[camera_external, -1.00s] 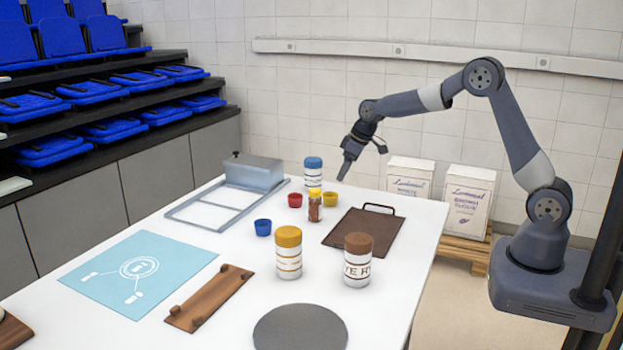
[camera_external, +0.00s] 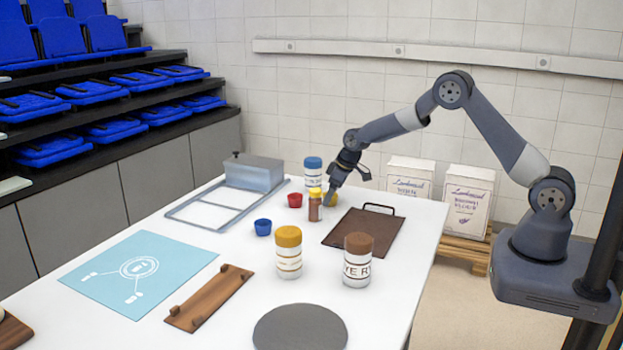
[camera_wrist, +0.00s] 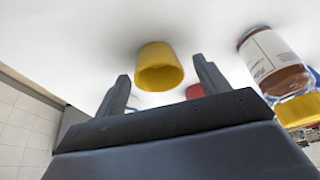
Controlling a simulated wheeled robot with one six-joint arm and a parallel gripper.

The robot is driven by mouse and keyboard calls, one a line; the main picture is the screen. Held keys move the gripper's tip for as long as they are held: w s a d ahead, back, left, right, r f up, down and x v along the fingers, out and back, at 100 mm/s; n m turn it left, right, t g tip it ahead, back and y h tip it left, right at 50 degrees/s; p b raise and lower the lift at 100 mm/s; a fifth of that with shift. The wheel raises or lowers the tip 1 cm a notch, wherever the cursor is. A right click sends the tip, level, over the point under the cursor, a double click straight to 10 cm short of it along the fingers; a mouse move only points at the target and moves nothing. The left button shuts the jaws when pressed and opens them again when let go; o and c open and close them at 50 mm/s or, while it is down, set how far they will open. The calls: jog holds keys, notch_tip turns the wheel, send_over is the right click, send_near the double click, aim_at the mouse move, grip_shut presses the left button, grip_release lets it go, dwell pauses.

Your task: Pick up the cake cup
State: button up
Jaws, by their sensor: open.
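Three small cups stand on the white table: a yellow cup (camera_external: 333,200), a red cup (camera_external: 295,200) and a blue cup (camera_external: 263,227). My gripper (camera_external: 331,193) is open and low over the table at the yellow cup, partly hiding it in the external view. In the wrist view the yellow cup (camera_wrist: 160,68) shows between the two spread fingers of my gripper (camera_wrist: 162,70), with visible room on both sides. I cannot tell whether either finger touches it. The red cup (camera_wrist: 194,91) shows partly behind the right finger in the wrist view.
A small yellow-lidded jar (camera_external: 314,208) stands close left of my gripper, and it also shows in the wrist view (camera_wrist: 270,58). A blue-lidded jar (camera_external: 313,175) is behind it. A brown tray (camera_external: 358,228) lies to the right. Two larger jars stand nearer the front.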

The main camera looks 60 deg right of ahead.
jog(key=shift+w+f, duration=0.2)
jog(key=shift+f, duration=0.25)
jog(key=shift+c, duration=0.3)
jog(key=c, duration=1)
